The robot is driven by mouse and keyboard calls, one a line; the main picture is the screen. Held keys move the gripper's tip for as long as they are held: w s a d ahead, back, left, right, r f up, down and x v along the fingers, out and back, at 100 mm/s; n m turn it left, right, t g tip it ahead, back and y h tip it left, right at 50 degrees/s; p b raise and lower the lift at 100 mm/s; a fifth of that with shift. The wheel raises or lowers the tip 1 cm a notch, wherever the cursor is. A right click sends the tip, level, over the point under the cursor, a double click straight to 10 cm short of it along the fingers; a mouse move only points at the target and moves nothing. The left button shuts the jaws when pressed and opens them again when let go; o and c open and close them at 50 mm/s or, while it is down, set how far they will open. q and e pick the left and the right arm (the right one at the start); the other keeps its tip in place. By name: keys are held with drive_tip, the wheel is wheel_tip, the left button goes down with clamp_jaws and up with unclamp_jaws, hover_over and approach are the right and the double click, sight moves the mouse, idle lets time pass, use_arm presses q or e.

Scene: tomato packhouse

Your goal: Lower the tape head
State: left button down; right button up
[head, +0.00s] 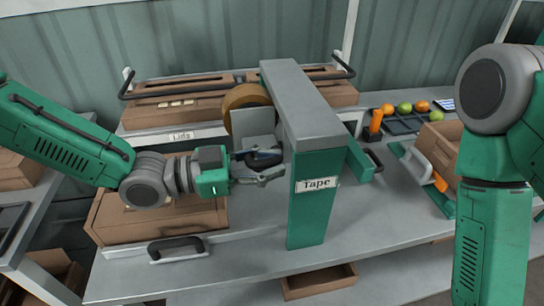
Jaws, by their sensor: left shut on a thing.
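The tape machine is a grey overhead beam (298,100) on a green post with a "Tape" label (316,184). On its left side is the tape head, a grey block (254,124) with a brown tape roll (243,96) at its top. My left gripper (272,164) reaches in from the left, just below the block, shut on a dark handle (262,157). The handle's join to the head is hidden. My right arm stands at the right; its gripper is out of the picture.
A brown carton (130,222) sits on the grey bench left of the machine. Behind is a "Lids" rack (181,136) of flat cardboard. At the right are a dark tray (405,124) with tomatoes, an orange-tipped tool and another carton (440,145).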

use_arm(q)
drive_tip(key=shift+w+r, duration=0.1)
drive_tip(key=shift+r, duration=0.25)
drive_tip(key=c, duration=1.5)
unclamp_jaws()
drive_tip(key=v, duration=1.2)
drive_tip(key=shift+f, duration=0.1)
